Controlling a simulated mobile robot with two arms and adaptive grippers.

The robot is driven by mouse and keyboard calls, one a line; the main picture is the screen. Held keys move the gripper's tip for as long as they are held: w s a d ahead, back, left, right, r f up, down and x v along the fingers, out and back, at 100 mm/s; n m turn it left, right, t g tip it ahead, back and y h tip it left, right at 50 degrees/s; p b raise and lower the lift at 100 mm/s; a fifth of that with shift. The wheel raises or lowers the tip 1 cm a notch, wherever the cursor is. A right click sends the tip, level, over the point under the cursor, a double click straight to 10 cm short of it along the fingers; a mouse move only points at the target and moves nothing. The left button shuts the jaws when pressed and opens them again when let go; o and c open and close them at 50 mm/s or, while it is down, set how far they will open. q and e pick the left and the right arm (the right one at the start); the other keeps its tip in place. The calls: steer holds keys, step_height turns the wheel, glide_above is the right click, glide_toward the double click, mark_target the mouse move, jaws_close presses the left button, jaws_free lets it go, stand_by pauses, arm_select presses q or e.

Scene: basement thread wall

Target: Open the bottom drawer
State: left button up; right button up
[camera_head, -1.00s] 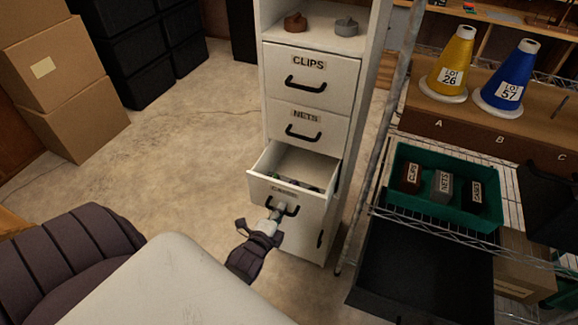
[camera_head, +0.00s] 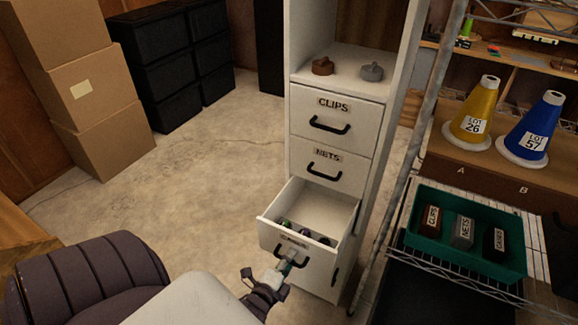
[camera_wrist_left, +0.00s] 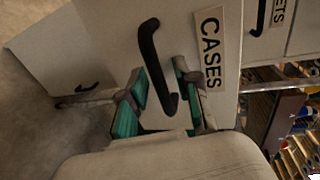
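The lowest labelled drawer, CASES (camera_head: 291,239), is pulled partly out of the white cabinet, and several small dark and green items (camera_head: 305,233) show inside. In the left wrist view its front (camera_wrist_left: 185,30) carries a black bar handle (camera_wrist_left: 148,45). My left gripper (camera_head: 284,266) is at this handle. In the left wrist view the teal-padded fingers (camera_wrist_left: 160,92) stand on either side of the bar, with gaps visible, so they look open around it. Any contact deeper at the bar is hard to see. My right gripper is not in view.
The CLIPS drawer (camera_head: 334,121) and NETS drawer (camera_head: 327,167) above are shut. A wire rack (camera_head: 487,290) with a green tray (camera_head: 430,246) stands close on the right. Cardboard boxes (camera_head: 85,90) and black bins (camera_head: 165,75) stand back left. The floor (camera_head: 190,190) between is clear.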

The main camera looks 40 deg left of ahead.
arm_select(q)
steer(key=v, duration=0.7)
steer(key=shift+s, duration=0.2)
steer(key=shift+r, duration=0.1)
stand_by(0.4)
